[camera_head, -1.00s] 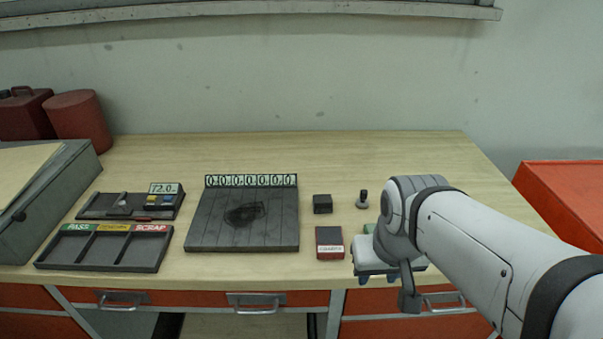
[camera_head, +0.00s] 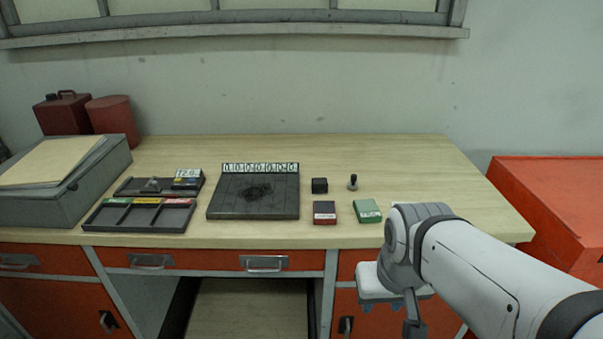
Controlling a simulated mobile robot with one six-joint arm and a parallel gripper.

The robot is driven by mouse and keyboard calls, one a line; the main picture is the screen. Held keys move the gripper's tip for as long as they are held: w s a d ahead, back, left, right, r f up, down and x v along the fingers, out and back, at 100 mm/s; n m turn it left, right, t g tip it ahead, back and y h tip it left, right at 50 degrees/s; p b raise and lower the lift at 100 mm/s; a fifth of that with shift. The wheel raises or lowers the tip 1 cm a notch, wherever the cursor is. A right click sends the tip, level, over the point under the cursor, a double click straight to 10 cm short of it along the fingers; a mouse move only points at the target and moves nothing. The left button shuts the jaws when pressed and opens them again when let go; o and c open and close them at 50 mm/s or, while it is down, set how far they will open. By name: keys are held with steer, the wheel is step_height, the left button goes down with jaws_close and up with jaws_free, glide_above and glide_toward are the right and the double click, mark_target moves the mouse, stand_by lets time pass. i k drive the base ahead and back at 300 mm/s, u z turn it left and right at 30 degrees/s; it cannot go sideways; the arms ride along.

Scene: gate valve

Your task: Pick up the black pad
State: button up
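A small black block (camera_head: 319,185), which looks like the black pad, sits on the wooden workbench (camera_head: 400,160) right of the middle. It is upright and nothing touches it. My gripper (camera_head: 412,328) hangs low at the front right, in front of the bench edge and apart from the block. Its fingers are too small and partly cut off by the picture's lower edge, so I cannot tell their opening.
A dark-topped red box (camera_head: 324,212), a green box (camera_head: 367,210) and a stamp-like knob (camera_head: 352,182) stand near the block. A dark slab (camera_head: 225,205) with a digit strip and a sorting tray (camera_head: 115,220) lie left. A red cabinet (camera_head: 560,195) stands right.

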mark_target(318, 186)
steer(key=z, duration=0.2)
steer(key=i, duration=0.9)
steer(key=u, duration=0.1)
